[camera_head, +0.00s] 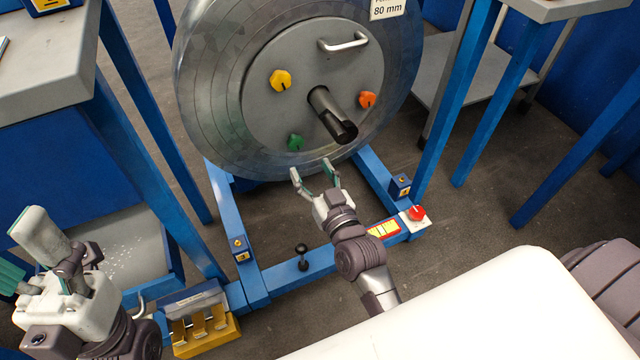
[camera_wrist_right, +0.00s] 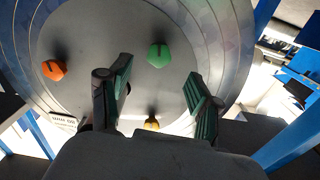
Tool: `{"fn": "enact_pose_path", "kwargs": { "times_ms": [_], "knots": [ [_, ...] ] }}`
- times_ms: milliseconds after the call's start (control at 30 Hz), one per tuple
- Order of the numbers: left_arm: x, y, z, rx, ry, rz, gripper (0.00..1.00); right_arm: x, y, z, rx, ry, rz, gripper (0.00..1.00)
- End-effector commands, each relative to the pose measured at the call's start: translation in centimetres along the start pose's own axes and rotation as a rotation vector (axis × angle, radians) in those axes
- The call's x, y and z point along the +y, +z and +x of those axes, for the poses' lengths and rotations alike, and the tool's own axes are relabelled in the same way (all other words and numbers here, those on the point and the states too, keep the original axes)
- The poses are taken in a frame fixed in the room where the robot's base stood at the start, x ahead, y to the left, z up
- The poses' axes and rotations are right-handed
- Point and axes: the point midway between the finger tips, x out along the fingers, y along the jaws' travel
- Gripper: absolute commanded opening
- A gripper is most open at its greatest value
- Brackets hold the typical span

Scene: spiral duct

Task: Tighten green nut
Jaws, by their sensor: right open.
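The green nut (camera_head: 295,142) sits low on the round grey plate of the metal spool (camera_head: 240,130). The yellow nut (camera_head: 281,80) is above it at the upper left, and the orange nut (camera_head: 367,99) is at the right. My right gripper (camera_head: 312,170) is open and empty, just below and to the right of the green nut. In the right wrist view the green nut (camera_wrist_right: 159,55) shows between and beyond the open fingers (camera_wrist_right: 155,95), apart from them. My left gripper (camera_head: 32,262) is at the lower left, away from the spool; its finger gap is not clear.
A dark shaft end (camera_head: 335,122) sticks out from the plate's middle, with a metal handle (camera_head: 343,42) above. The blue stand frame (camera_head: 290,275) bears a red button (camera_head: 416,213) and a black knob (camera_head: 302,256). A yellow bin (camera_head: 205,330) is at the lower left.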

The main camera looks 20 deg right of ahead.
Motion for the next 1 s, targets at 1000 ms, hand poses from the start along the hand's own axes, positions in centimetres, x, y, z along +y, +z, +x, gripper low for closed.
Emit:
{"fn": "enact_pose_path", "kwargs": {
  "times_ms": [1000],
  "knots": [
    [0.0,0.0,0.0,-0.001,0.0,0.0,0.63,0.0,0.0,-4.6,0.0,0.0,0.0,0.63]
  ]
}}
